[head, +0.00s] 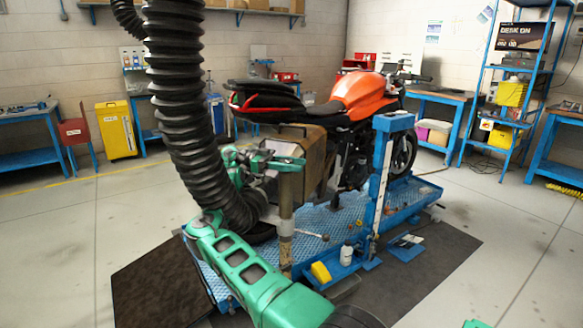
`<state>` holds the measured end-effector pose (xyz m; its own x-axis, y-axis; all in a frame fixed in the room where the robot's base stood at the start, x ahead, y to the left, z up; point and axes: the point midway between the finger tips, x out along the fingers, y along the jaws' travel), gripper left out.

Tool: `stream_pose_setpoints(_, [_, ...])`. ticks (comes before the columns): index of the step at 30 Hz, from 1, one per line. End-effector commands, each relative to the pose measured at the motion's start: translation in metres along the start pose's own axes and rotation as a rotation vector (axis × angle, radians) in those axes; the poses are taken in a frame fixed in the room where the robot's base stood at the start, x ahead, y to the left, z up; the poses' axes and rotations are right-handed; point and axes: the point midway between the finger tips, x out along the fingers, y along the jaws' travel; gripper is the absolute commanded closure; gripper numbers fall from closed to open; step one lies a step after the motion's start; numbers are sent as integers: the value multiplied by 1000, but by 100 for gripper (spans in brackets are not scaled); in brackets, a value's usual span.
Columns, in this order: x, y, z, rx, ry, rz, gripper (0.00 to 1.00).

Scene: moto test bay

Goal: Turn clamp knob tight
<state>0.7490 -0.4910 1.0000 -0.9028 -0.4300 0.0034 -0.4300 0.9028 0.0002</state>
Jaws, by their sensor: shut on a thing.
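The knob is too small and too covered by the fingers to make out. An orange and black motorcycle (365,91) stands on a blue lift platform (320,217). A thick black ribbed hose (185,110) hangs down just left of my gripper, its lower end close to my forearm.
A blue upright (379,185) stands right of the post. A white bottle (346,253) and a yellow block (320,271) sit at the platform's near edge. Benches, a yellow cabinet (117,130) and blue shelving (510,90) line the walls. The floor at right is open.

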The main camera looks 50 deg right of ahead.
Motion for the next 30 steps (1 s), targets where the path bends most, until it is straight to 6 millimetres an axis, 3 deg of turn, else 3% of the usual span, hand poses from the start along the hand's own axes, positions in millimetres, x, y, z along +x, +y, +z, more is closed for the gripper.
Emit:
stream_pose_setpoints(12, [3, 3, -1, -1, 1, 130, 82])
stream_pose_setpoints(30, [4, 4, 0, -1, 0, 156, 82])
